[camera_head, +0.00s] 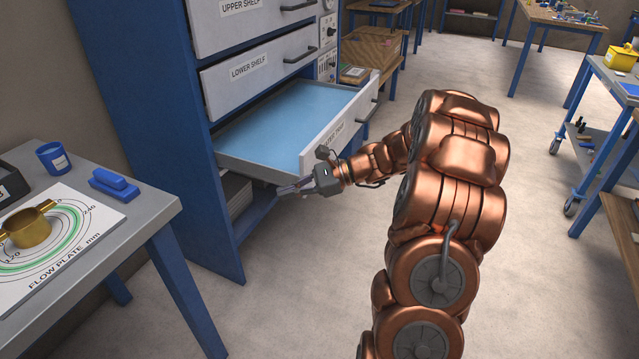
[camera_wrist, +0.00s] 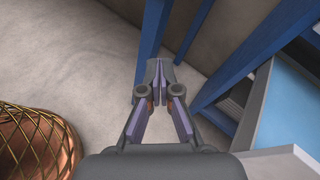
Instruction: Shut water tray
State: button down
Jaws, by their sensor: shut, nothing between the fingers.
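The water tray (camera_head: 285,112) is a drawer pulled out of the blue cabinet, with a light blue inside and a white front panel (camera_head: 345,122). The label on the panel is partly covered by my wrist. My gripper (camera_head: 284,190) is just below the near left end of the panel, its fingers pointing left. The fingers are shut and empty. In the wrist view my gripper (camera_wrist: 159,68) has its fingertips together over the floor, and the tray (camera_wrist: 288,105) shows at the right. I cannot tell whether my gripper touches the tray.
The blue cabinet (camera_head: 130,80) holds closed upper shelf (camera_head: 250,15) and lower shelf (camera_head: 258,70) drawers. A table (camera_head: 150,215) at the left carries a flow plate, brass ring, blue cup and blue block. A blue cart (camera_head: 600,130) stands at the right. The floor between is clear.

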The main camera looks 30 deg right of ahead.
jog(key=w+d+f+m+t+h+b, duration=0.15)
jog(key=d+f+m+t, duration=0.35)
jog(key=d, duration=0.8)
jog(key=w+d+f+m+t+h+b, duration=0.15)
jog(key=d+f+m+t+b, duration=0.3)
jog(key=d, duration=0.75)
jog(key=f+p+x, duration=0.1)
jog(key=f+x, duration=0.1)
jog(key=x, duration=1)
jog(key=shift+w+a+f+g+h, duration=0.25)
jog(key=shift+a+f+g+h, duration=0.1)
jog(key=shift+a+h, duration=0.1)
jog(key=shift+w+r, duration=0.1)
jog(key=shift+w, duration=0.05)
